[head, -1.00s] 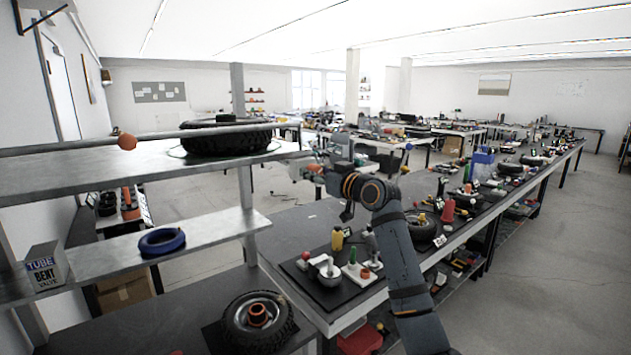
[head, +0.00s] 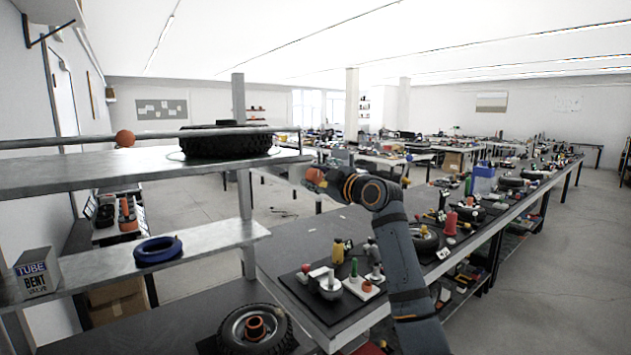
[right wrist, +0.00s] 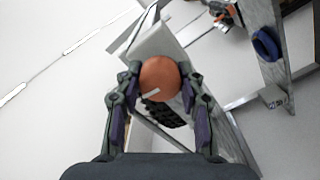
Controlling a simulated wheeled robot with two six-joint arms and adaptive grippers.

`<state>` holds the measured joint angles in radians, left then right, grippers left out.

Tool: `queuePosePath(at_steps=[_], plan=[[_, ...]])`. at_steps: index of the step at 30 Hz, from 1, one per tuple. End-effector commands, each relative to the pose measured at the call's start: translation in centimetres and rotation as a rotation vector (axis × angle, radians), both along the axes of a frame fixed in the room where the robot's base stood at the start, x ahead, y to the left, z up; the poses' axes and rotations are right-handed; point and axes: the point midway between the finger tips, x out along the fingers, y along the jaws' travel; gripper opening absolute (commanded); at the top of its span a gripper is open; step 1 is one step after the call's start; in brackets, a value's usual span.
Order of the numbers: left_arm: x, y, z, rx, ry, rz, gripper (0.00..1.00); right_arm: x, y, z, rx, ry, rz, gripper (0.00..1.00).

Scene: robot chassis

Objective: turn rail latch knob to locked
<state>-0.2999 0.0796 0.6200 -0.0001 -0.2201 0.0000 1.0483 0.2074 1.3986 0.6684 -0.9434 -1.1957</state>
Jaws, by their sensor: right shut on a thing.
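The round orange rail latch knob (right wrist: 158,78) has a short white line on its face, and it sits between the fingers of my right gripper (right wrist: 160,92) in the right wrist view. The white line slants slightly, rising to the right. In the head view an orange knob (head: 316,177) shows at the right end of the upper shelf, at the tip of my right arm. My right gripper (head: 322,176) is shut on this knob and partly hides it. The knob's mount and lock marking cannot be made out. My left gripper is not in view.
Another orange ball (head: 125,138) sits at the left of the shelf rail (head: 80,143). A tire (head: 225,143) lies on the upper shelf (head: 100,178). A crowded bench runs along the right.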

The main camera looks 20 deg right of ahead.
Motion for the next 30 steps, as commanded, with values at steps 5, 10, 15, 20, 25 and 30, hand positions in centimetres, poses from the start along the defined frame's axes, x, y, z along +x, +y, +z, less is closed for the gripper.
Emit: queuePosePath(at_steps=[5, 10, 15, 20, 25, 30], plan=[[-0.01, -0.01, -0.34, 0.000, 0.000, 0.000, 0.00, 0.01, 0.03, -0.11, -0.065, -0.023, 0.001, 0.07], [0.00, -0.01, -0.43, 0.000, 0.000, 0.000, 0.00, 0.01, 0.02, -0.10, -0.099, -0.035, 0.000, 0.07], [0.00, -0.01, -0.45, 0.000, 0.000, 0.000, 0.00, 0.01, 0.03, -0.09, -0.110, -0.038, 0.000, 0.07], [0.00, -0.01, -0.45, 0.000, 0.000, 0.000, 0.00, 0.01, 0.03, -0.09, -0.111, -0.038, 0.000, 0.07], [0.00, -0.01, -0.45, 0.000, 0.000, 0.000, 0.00, 0.01, 0.02, -0.10, -0.111, -0.038, 0.000, 0.40], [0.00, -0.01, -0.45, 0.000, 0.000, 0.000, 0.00, 0.01, 0.03, -0.09, -0.110, -0.038, 0.000, 0.61]])
